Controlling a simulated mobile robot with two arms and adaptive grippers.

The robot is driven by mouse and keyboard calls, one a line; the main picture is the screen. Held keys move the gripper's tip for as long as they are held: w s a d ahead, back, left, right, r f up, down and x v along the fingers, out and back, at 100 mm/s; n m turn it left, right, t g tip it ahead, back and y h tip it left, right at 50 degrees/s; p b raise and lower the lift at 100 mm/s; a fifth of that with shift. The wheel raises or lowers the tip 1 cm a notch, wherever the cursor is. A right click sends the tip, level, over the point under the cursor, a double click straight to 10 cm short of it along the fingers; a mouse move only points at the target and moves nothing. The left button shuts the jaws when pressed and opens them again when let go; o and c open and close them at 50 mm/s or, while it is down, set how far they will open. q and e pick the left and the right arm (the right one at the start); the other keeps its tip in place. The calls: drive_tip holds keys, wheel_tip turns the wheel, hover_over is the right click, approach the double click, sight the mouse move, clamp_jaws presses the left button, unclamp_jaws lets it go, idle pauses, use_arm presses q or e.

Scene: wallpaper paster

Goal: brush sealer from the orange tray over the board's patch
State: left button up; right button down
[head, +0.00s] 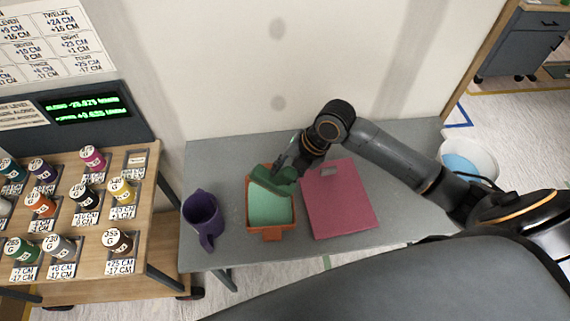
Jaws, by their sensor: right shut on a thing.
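The orange tray (251,226) lies on the grey table and holds a pale green layer of sealer (268,208). A dark green brush (268,183) is over the tray's far end; I cannot tell whether it touches the sealer. My right gripper (286,171) is shut on the brush, its fingers partly hidden. The pink board (341,206) lies flat just right of the tray, with a slot near its far edge. I cannot make out a separate patch on it. My left gripper is not in view.
A purple pitcher (201,214) stands left of the tray. The grey table (225,155) is clear behind the tray. A wooden rack (60,215) with several labelled colour pots stands at the left. A white bucket (468,158) with blue contents is at the right.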

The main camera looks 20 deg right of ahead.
sight(286, 188)
wheel_tip(286, 188, down, 5)
drive_tip(key=shift+r+b, duration=0.2)
drive_tip(key=shift+b, duration=0.25)
drive_tip(key=shift+f+b, duration=0.75)
drive_tip(key=shift+f, duration=0.4)
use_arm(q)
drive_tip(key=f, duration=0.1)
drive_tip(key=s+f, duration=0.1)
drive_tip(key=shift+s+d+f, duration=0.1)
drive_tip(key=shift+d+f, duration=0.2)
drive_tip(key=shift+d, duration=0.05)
use_arm(e)
drive_tip(key=shift+f, duration=0.25)
drive_tip(key=shift+f, duration=0.9)
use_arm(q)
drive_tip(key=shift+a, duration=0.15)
use_arm(e)
drive_tip(key=shift+r, duration=0.15)
drive_tip(key=shift+r, duration=3.75)
